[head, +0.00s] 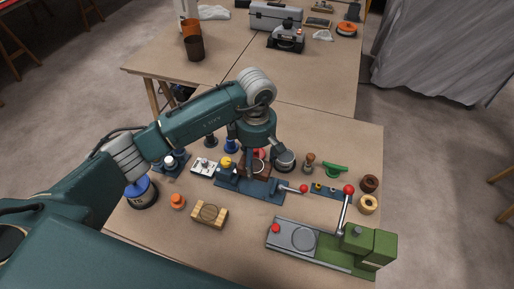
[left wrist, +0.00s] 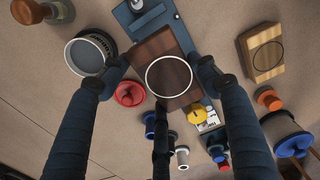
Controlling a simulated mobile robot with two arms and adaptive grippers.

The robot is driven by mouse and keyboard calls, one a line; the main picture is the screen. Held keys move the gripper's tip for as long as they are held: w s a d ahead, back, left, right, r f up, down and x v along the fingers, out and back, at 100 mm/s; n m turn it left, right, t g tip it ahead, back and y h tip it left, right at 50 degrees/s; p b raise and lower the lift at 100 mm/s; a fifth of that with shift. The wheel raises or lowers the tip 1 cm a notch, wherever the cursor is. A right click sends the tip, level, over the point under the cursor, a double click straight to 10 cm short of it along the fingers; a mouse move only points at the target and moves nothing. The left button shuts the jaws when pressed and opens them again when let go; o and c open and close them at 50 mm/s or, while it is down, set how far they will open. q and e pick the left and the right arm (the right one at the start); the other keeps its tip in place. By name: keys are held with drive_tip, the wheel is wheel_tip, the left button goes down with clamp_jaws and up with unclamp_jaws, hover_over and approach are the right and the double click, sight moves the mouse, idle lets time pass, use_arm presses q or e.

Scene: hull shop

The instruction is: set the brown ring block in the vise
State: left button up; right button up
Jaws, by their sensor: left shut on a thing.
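The brown ring block (left wrist: 152,52) is dark wood with a pale ring on its face. My left gripper (left wrist: 162,76) is shut on it, one finger at each side, in the left wrist view. The blue vise (head: 262,192) stands mid-bench in the head view, its bar ending in a red ball. The held block (head: 262,173) is at the vise's back part, partly hidden by my left gripper (head: 258,158). The vise body (left wrist: 184,36) shows behind the block in the left wrist view. I cannot tell whether the block touches the jaws. My right gripper is not in view.
A light wooden ring block (head: 210,214) lies front left of the vise. A round grey-topped pot (head: 284,160) stands close right of my gripper. A green lever machine (head: 345,248) fills the front right. Several small knobs and blue pieces crowd the left.

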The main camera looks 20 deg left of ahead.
sight(256, 181)
use_arm(q)
drive_tip(key=shift+s+d+f+b, duration=0.1)
drive_tip(key=shift+s+f+b, duration=0.15)
drive_tip(key=shift+f+b, duration=0.25)
drive_tip(key=shift+s+f+b, duration=0.2)
drive_tip(key=shift+f+b, duration=0.1)
drive_tip(key=shift+f, duration=0.35)
drive_tip(key=f+b, duration=0.1)
drive_tip(key=f, duration=0.2)
drive_tip(key=shift+w+b, duration=0.2)
drive_tip(key=shift+b, duration=0.1)
drive_tip(key=shift+f, duration=0.1)
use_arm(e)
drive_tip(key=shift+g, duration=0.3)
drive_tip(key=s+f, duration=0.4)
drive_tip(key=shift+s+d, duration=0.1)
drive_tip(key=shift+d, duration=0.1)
use_arm(q)
drive_tip(key=shift+b, duration=0.45)
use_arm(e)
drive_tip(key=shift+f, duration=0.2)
use_arm(q)
drive_tip(key=shift+f+b, duration=0.45)
drive_tip(key=shift+f, duration=0.05)
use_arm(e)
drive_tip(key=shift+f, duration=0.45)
